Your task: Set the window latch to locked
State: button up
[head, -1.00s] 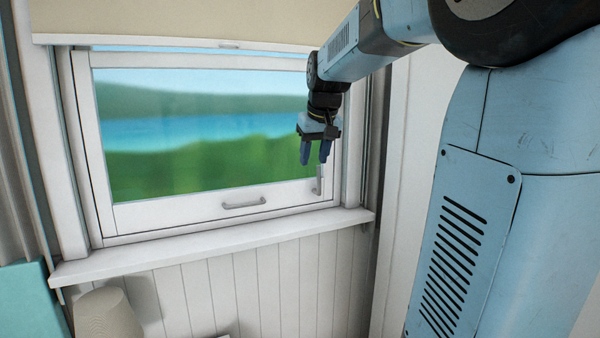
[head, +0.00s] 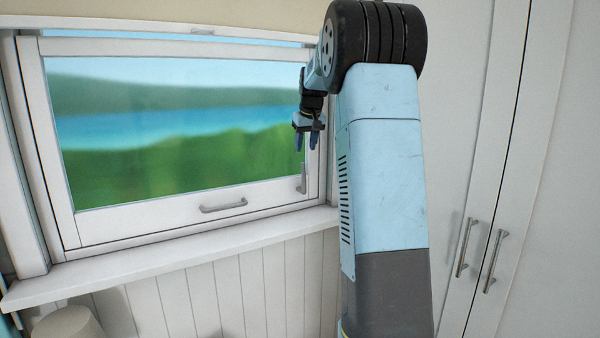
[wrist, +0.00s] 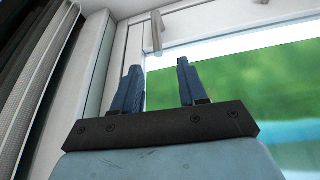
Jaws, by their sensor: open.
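The window latch (head: 303,180) is a small grey lever on the lower right of the white window frame, its handle standing upright in the head view. In the wrist view the latch (wrist: 157,32) shows at the top, beyond the fingertips. My gripper (head: 306,142) is open and empty, fingers pointing down, a little above the latch in the head view. In the wrist view its two blue fingers (wrist: 160,82) are spread, and the latch appears roughly in line with the gap between them. I cannot tell any contact.
A grey pull handle (head: 223,206) sits on the bottom rail of the window, left of the latch. The white sill (head: 170,258) juts out below. Tall cupboard doors with handles (head: 467,247) stand at the right. A beige rounded object (head: 68,325) is at lower left.

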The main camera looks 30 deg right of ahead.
aim_at(304, 166)
jog(key=x, duration=1.1)
jog(key=shift+d+f, duration=0.2)
jog(key=shift+f, duration=0.1)
jog(key=shift+c, duration=0.3)
grip_shut()
